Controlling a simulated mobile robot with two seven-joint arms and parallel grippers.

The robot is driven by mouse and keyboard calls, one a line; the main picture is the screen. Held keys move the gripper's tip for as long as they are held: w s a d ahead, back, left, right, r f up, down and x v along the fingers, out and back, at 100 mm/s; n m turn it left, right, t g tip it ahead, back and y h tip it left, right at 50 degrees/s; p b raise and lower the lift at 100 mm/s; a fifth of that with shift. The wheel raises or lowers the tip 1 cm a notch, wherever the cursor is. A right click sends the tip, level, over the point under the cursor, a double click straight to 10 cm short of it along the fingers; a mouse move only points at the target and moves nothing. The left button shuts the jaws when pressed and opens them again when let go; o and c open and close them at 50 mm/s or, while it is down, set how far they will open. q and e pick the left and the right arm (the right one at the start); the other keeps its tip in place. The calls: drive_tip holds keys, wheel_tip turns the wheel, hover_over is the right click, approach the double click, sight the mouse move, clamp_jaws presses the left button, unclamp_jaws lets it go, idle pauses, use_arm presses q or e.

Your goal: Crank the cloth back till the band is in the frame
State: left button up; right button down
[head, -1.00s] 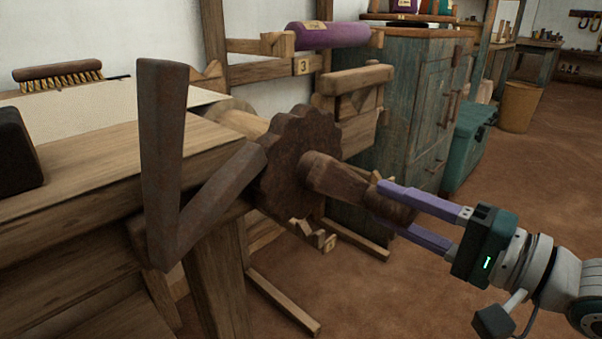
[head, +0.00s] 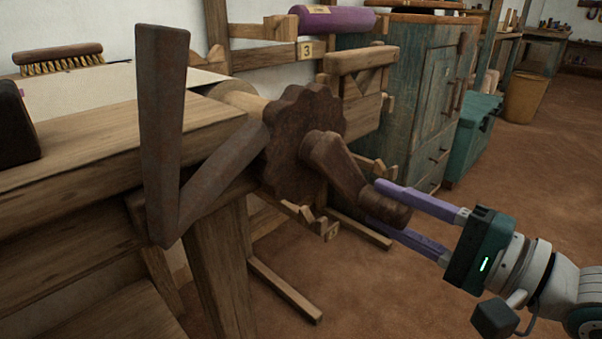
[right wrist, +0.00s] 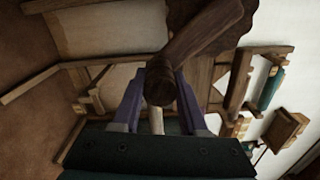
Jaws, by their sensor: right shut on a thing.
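My right gripper (head: 376,205) is shut on the knob end of the dark wooden crank (head: 343,172). The crank slants down and right from the scalloped ratchet wheel (head: 290,140). In the right wrist view the crank (right wrist: 208,45) runs down between the two purple fingers (right wrist: 158,100). A dark V-shaped lever (head: 163,120) stands in front, its lower arm reaching up to the wheel's near edge. The cream cloth (head: 105,92) lies over the loom's beam at the left. I cannot make out a band clearly on it. My left gripper is not in view.
A brush (head: 60,58) and a dark block (head: 14,125) are on the loom at the left. A purple roll (head: 333,20) rests on a rack behind. A teal cabinet (head: 415,90) stands beyond the wheel. The floor (head: 440,290) around my right gripper is clear.

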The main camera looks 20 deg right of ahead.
drive_tip(key=shift+c, duration=2.2)
unclamp_jaws()
drive_tip(key=p+v, duration=0.2)
drive_tip(key=v, duration=0.8)
drive_tip(key=shift+a, duration=0.1)
